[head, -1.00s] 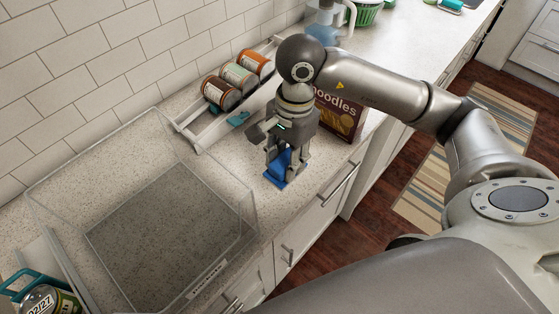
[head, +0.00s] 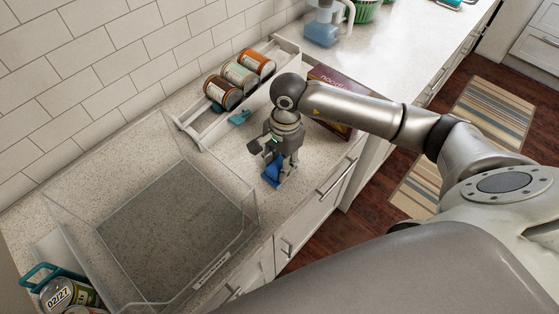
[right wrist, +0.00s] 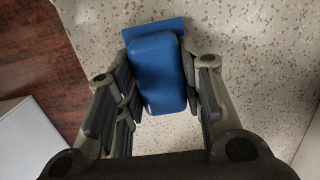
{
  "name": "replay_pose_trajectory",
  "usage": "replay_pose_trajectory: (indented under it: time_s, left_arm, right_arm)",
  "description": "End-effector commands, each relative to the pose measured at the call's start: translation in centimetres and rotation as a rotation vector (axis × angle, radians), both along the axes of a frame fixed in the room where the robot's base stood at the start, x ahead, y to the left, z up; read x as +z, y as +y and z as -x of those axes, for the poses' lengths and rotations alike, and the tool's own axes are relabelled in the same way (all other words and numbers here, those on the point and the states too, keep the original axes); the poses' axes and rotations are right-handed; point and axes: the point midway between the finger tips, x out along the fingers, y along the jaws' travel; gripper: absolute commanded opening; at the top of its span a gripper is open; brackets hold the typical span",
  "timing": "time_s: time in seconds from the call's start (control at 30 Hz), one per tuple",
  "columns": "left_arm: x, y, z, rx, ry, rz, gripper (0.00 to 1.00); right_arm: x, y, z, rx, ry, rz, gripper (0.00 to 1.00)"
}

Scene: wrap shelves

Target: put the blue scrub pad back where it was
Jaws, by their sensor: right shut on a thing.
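The blue scrub pad (head: 271,174) is in my right gripper (head: 280,176), near the counter's front edge, to the right of the clear bin. In the right wrist view the pad (right wrist: 160,75) lies between the two fingers of the right gripper (right wrist: 166,92), which is shut on it. A flatter blue piece (right wrist: 153,29) shows at the pad's far end; I cannot tell whether it is part of the pad or lies under it. Whether the pad touches the counter is unclear. My left gripper is not in view.
A clear bin (head: 230,249) stands left on the counter (head: 222,160). A white rack (head: 190,134) with cans (head: 222,93) is behind the gripper. A noodle box (head: 330,77) stands behind my right arm. A teal-handled item (head: 38,272) is at lower left.

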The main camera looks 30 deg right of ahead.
Motion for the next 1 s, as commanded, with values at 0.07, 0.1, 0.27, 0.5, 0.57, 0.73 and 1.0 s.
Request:
replay_pose_trajectory:
  time_s: [0.07, 0.1, 0.27, 0.5, 0.57, 0.73, 1.0]
  left_arm:
    - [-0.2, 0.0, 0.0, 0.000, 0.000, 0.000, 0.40]
    - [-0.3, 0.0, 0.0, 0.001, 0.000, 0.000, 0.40]
    - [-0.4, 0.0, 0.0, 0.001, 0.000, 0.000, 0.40]
    - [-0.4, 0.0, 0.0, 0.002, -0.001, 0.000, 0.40]
    - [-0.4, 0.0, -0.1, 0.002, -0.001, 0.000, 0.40]
    - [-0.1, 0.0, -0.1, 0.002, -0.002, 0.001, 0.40]
    - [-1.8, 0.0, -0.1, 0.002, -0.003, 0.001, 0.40]
  right_arm:
    - [-0.1, 0.0, 0.0, 0.000, -0.001, 0.000, 0.13]
    - [-0.2, 0.0, 0.0, 0.000, -0.001, 0.000, 0.13]
    - [-0.3, 0.0, 0.0, 0.000, 0.000, 0.000, 0.44]
    - [-0.3, 0.0, 0.0, -0.001, 0.000, 0.000, 0.57]
    - [-0.3, 0.0, 0.0, -0.001, 0.000, 0.000, 0.57]
    - [0.0, 0.0, 0.0, -0.001, 0.000, 0.000, 0.57]
    - [3.7, -0.5, -0.4, 0.000, -0.009, 0.000, 0.57]
